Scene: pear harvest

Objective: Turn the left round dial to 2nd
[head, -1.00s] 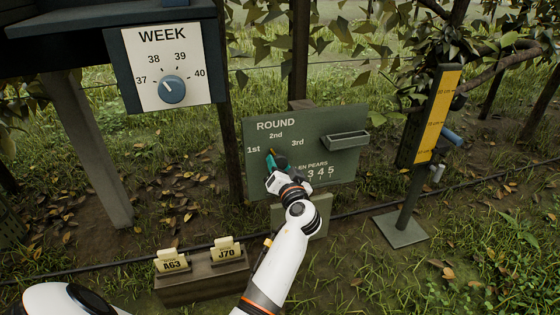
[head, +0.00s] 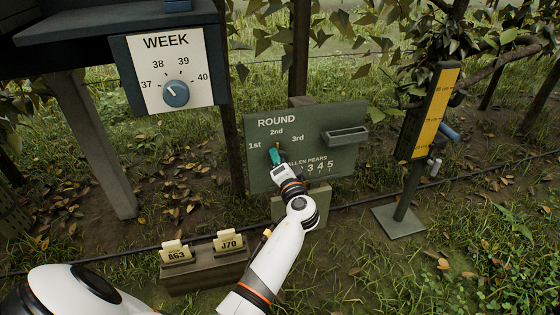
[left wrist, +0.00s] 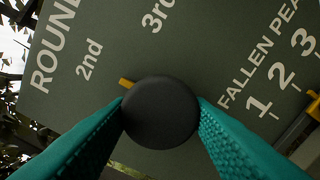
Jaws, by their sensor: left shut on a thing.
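The ROUND board (head: 340,165) is dark green with the marks 1st, 2nd and 3rd. Its round dial (left wrist: 160,112) is a dark disc with a small yellow pointer (left wrist: 126,83). In the left wrist view the pointer aims at the 2nd mark (left wrist: 89,60). My left gripper (head: 276,155) has teal fingers, shut on the dial from both sides; they also show in the left wrist view (left wrist: 162,118). In the head view the fingers and wrist hide most of the dial. My right gripper is not in view.
A WEEK panel (head: 210,95) with a blue-grey dial (head: 176,93) stands at the upper left. A small tray (head: 347,134) juts from the board's right side. A yellow gauge post (head: 435,110) stands right. A box with tags (head: 205,278) sits on the ground below.

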